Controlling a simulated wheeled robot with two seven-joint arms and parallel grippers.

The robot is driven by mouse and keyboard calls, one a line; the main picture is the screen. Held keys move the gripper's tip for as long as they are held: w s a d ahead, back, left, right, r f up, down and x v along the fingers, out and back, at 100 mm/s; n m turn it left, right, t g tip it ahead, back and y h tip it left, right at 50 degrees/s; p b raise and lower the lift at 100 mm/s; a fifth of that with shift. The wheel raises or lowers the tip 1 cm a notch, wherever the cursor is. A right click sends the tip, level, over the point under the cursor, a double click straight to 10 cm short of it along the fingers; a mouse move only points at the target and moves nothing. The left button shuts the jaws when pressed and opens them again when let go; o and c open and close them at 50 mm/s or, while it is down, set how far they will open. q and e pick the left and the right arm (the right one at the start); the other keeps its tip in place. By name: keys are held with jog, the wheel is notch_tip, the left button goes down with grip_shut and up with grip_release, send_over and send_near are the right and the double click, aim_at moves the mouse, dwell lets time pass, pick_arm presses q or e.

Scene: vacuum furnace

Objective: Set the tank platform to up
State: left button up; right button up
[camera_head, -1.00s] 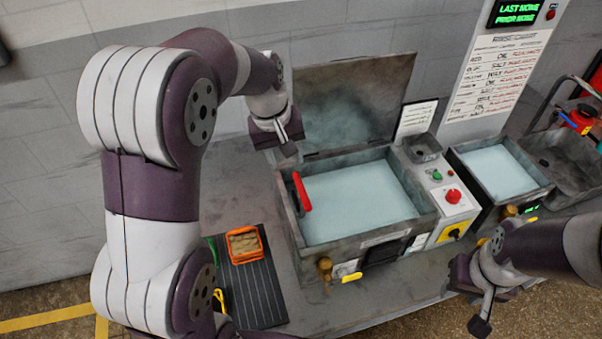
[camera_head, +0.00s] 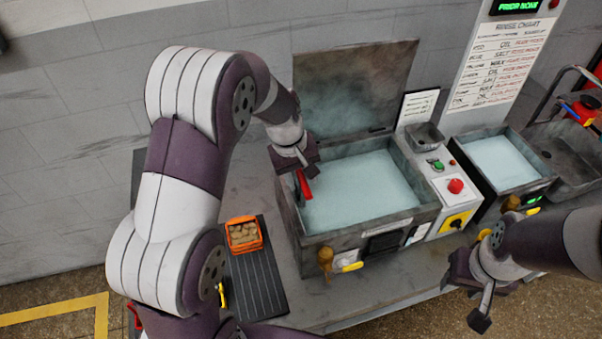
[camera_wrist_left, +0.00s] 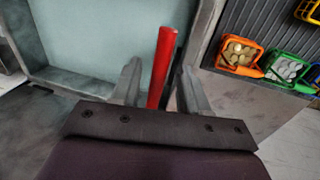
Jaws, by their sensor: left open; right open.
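The tank (camera_head: 425,212) is an open grey box filled with pale blue liquid, its lid (camera_head: 355,88) raised at the back. A red lever (camera_head: 305,187) stands at the tank's left side; I take it to be the platform handle. My left gripper (camera_head: 299,172) is open right at the lever. In the left wrist view the red lever (camera_wrist_left: 162,65) rises between the two open fingers (camera_wrist_left: 158,88), with gaps beside it. My right gripper (camera_head: 482,308) is open and empty, in front of the bench at the lower right.
A control panel (camera_head: 445,190) with a red button and yellow switch adjoins the tank. A smaller tank (camera_head: 503,165) stands to its right. An orange basket (camera_head: 243,234) of tan pieces sits on a dark ribbed mat (camera_head: 257,285) at left. The rinse chart (camera_head: 500,65) stands behind.

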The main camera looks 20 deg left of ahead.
pick_arm(q)
grip_shut()
notch_tip(320, 180, up, 11)
jog(key=p, duration=0.7)
jog(key=shift+w, duration=0.3)
jog(key=shift+r, duration=0.1)
grip_release()
jog(key=shift+p, duration=0.3)
jog(key=shift+s, duration=0.25)
